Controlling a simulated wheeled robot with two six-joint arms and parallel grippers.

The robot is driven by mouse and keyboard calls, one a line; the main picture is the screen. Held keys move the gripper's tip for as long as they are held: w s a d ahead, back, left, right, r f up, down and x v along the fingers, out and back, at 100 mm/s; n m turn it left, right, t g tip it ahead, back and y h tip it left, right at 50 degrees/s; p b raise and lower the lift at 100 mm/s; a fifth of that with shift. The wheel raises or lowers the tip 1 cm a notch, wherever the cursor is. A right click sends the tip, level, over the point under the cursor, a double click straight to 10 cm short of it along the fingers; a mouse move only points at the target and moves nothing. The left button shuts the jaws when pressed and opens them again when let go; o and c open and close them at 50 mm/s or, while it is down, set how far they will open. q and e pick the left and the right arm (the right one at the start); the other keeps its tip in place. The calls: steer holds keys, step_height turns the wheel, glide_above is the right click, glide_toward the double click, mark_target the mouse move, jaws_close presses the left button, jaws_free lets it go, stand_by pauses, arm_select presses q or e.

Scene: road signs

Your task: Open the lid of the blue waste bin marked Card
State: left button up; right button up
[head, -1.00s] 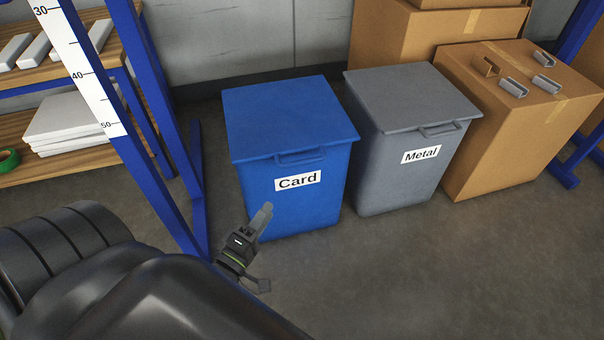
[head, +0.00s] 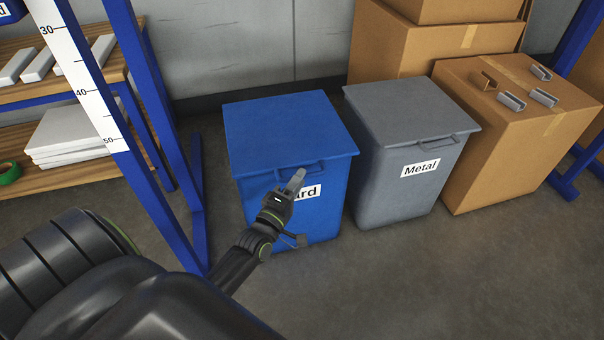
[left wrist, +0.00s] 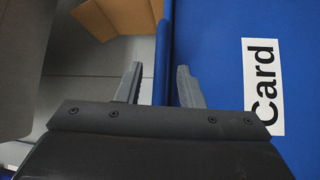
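The blue waste bin (head: 255,205) stands on the floor with its lid (head: 285,122) closed. A blue handle (head: 312,165) sticks out from the lid's front edge. My left gripper (head: 297,178) is in front of the bin, close below the handle, and hides the first part of the Card label (head: 312,191). The blue bin front (left wrist: 220,60) and the Card label (left wrist: 263,85) fill the right side there. Whether a fingertip touches the bin cannot be told. My right gripper is not in view.
A grey bin marked Metal (head: 400,180) stands close to the right of the blue bin. Cardboard boxes (head: 500,170) stand farther right, with metal brackets on top. A blue-framed shelf (head: 160,150) stands at the left. The floor (head: 420,275) in front is clear.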

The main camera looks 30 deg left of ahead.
arm_select(q)
steer(key=shift+w+a+r, duration=0.1)
steer(key=shift+w+r, duration=0.05)
steer(key=shift+w, duration=1.05)
steer(key=shift+c, duration=0.4)
jaws_close()
